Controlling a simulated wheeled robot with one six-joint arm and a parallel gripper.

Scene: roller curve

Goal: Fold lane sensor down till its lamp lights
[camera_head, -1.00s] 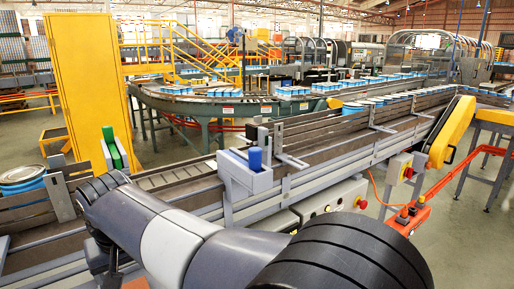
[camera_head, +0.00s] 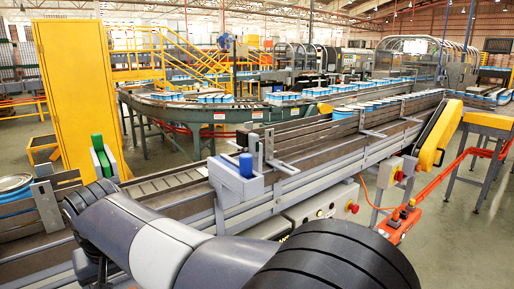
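A grey box with a blue cylinder on top (camera_head: 246,165) is fixed at the near side rail of the conveyor, in the middle of the head view. A small dark part and a grey bracket stand just behind it, over the lane. This may be the lane sensor, but I cannot tell for sure. I can make out no lit lamp on it. My arm crosses the bottom of the view, with its far joint at the lower left, in front of the conveyor and apart from the grey box. My gripper does not show.
A green upright part in a grey bracket (camera_head: 103,157) stands on the conveyor's far side, by a yellow cabinet (camera_head: 78,90). Blue-and-white cans (camera_head: 200,97) sit on the curve behind. An orange-red rail (camera_head: 440,185) and control boxes with red knobs line the right. Floor shows at lower right.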

